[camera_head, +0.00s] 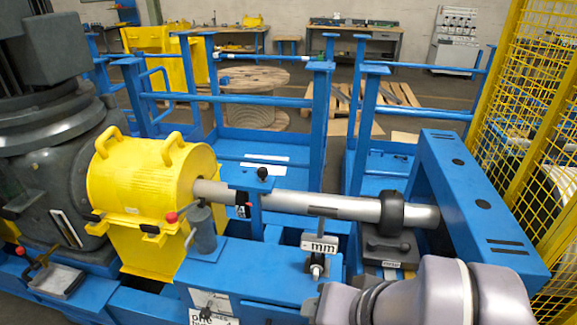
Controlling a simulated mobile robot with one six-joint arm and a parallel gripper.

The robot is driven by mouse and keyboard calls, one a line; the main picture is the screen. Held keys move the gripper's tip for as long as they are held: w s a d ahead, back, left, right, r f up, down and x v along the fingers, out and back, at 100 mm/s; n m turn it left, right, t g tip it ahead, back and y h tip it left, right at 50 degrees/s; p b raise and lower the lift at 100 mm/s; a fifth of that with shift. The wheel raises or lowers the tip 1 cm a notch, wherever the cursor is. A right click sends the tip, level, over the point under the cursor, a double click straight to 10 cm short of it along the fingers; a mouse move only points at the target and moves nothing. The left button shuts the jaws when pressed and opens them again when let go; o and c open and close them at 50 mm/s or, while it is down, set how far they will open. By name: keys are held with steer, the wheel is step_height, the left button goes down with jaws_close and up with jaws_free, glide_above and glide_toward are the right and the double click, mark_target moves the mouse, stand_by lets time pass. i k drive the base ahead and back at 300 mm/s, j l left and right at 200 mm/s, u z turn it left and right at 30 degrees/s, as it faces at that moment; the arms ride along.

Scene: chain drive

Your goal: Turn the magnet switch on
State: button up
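I cannot pick out the magnet switch for certain. A dark block (390,246) with a small knob or lever sits on the blue frame under the shaft's right part, below a black collar (391,213). Its switch position is too small to tell. Beside it to the left stands a small post with a white plate marked "mm" (320,244). The steel shaft (300,204) runs right from the yellow guard (140,180). My purple-grey arm shows at the bottom right. My gripper's fingers are not in view.
A blue beam (470,200) closes off the right side of the block. A yellow mesh fence (530,120) stands at the right. Blue railings and a wooden spool (255,92) are behind.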

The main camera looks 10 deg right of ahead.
mark_target(316, 269)
steer(key=k+z, duration=0.15)
steer(key=j+z, duration=0.4)
steer(key=k+j+z, duration=0.2)
steer(key=z, duration=0.2)
steer(key=k+j+z, duration=0.15)
steer(key=j+z, duration=0.25)
steer(key=k+j+z, duration=0.2)
steer(key=z, duration=0.2)
steer(key=i+u, duration=0.1)
steer(key=i, duration=0.5)
